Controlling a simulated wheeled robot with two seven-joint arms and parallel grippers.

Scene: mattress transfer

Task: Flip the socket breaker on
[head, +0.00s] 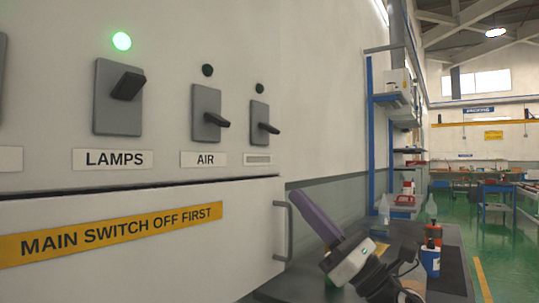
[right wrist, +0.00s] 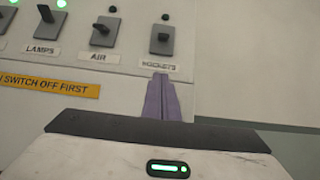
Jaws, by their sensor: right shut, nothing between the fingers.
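The sockets breaker (head: 260,122) is a grey plate with a black lever, the rightmost of the row on the wall panel. Its lever slants down and the lamp above it is dark. In the right wrist view the sockets breaker (right wrist: 163,38) has a label reading SOCKETS (right wrist: 159,66) under it. My right gripper (head: 298,197), with purple fingers, is below and to the right of the breaker in the head view. In the right wrist view its shut fingertips (right wrist: 160,79) show just below the label, with nothing between them. Contact with the panel is not visible. My left gripper is out of view.
The LAMPS breaker (head: 118,97) has its lever up and a green lamp lit. The AIR breaker (head: 206,114) has its lever down and a dark lamp. A cabinet handle (head: 289,230) sticks out below. A bench (head: 450,262) with bottles stands at right.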

